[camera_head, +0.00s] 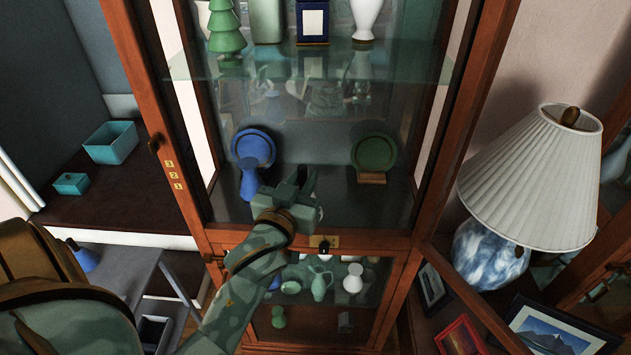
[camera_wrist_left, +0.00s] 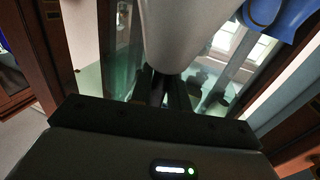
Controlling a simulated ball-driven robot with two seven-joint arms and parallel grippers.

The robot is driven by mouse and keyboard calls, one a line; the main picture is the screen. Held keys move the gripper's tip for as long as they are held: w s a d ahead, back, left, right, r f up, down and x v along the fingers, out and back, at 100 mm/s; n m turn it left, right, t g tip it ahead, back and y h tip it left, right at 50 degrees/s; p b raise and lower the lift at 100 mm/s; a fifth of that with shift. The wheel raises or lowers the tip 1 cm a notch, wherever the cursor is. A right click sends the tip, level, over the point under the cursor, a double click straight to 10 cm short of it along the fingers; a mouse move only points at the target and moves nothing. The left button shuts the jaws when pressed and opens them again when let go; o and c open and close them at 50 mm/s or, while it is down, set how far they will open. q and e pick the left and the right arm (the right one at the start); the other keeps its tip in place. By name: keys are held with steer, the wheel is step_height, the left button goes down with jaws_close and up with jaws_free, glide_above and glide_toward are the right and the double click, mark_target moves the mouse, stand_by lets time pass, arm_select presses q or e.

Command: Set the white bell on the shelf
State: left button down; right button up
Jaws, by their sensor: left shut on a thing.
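My left gripper (camera_head: 302,186) is in front of the cabinet's middle compartment, at the height of its dark shelf (camera_head: 330,190). In the left wrist view a smooth whitish rounded thing (camera_wrist_left: 185,30), which looks like the white bell, is between the fingers (camera_wrist_left: 160,92), and the gripper is shut on it. In the head view the bell is not clearly seen; the gripper seems to hide it. Just left of the gripper a blue vase (camera_head: 249,181) stands before a blue plate (camera_head: 254,146). A green plate (camera_head: 375,152) stands on the right. My right gripper is out of view.
A lamp (camera_head: 530,180) and picture frames stand at right. Bare shelf lies between the two plates.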

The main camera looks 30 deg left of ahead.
arm_select(q)
steer(key=shift+w+a+f+b, duration=0.55)
steer(key=shift+w+f+b, duration=0.35)
steer(key=shift+w+f, duration=1.1)
steer(key=shift+w+a+f+b, duration=0.5)
steer(key=shift+w+f+b, duration=0.4)
steer(key=shift+w+f, duration=1.15)
steer(key=shift+w+a+f+b, duration=0.55)
steer(key=shift+w+f+b, duration=0.35)
steer(key=shift+w+f, duration=1.1)
steer(key=shift+s+f, duration=0.15)
steer(key=shift+s, duration=0.05)
steer(key=shift+f, duration=0.2)
steer(key=c, duration=1.3)
jaws_free()
steer(key=shift+c, duration=0.2)
steer(key=shift+r, duration=0.1)
